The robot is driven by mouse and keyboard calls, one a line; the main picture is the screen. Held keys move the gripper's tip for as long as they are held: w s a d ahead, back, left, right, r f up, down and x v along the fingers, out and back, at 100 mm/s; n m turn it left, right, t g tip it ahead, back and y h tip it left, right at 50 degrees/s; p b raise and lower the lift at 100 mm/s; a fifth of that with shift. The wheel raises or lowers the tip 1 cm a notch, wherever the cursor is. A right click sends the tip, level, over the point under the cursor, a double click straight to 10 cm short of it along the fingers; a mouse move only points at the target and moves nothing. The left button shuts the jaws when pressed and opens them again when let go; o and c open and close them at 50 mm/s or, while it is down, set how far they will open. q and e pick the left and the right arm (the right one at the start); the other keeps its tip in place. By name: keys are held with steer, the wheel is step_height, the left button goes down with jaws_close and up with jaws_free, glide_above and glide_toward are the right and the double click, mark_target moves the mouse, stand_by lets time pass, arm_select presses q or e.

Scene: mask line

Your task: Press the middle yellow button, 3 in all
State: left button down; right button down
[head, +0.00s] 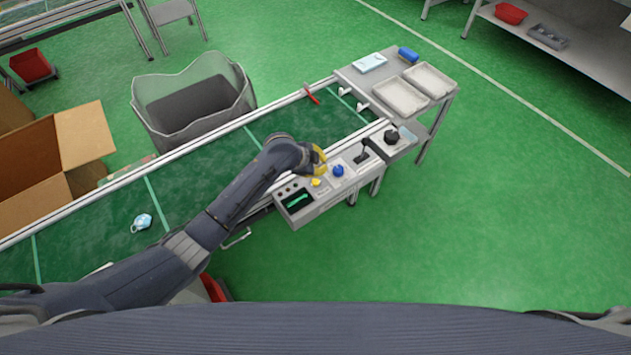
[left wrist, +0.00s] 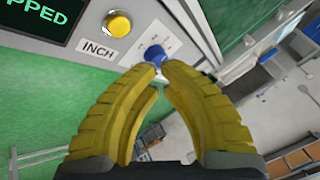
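The yellow button (head: 316,182) sits on the grey control panel (head: 308,213) beside the conveyor. In the left wrist view the yellow button (left wrist: 117,24) is round, on a pale ring, above a label reading INCH (left wrist: 97,48). My left gripper (head: 318,164) is just above and behind the button in the head view. In the left wrist view the yellow fingers of my left gripper (left wrist: 160,68) curve inward and their tips come together, with nothing held. The tips appear beside the blue knob (left wrist: 155,55), apart from the button. My right gripper is not in view.
A dark screen (left wrist: 36,17) ends in "PPED". The blue knob (head: 338,170), a black lever (head: 363,152) and a black knob (head: 391,137) stand to the right. A blue mask (head: 142,222) lies on the green conveyor (head: 190,185). Open floor lies right of the panel.

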mark_target(319, 181)
arm_select(q)
steer(key=c, duration=2.1)
jaws_free()
steer(key=shift+r, duration=0.2)
jaws_close()
step_height(319, 181, up, 3)
steer(key=shift+r, duration=0.2)
steer(key=shift+f, duration=4.4)
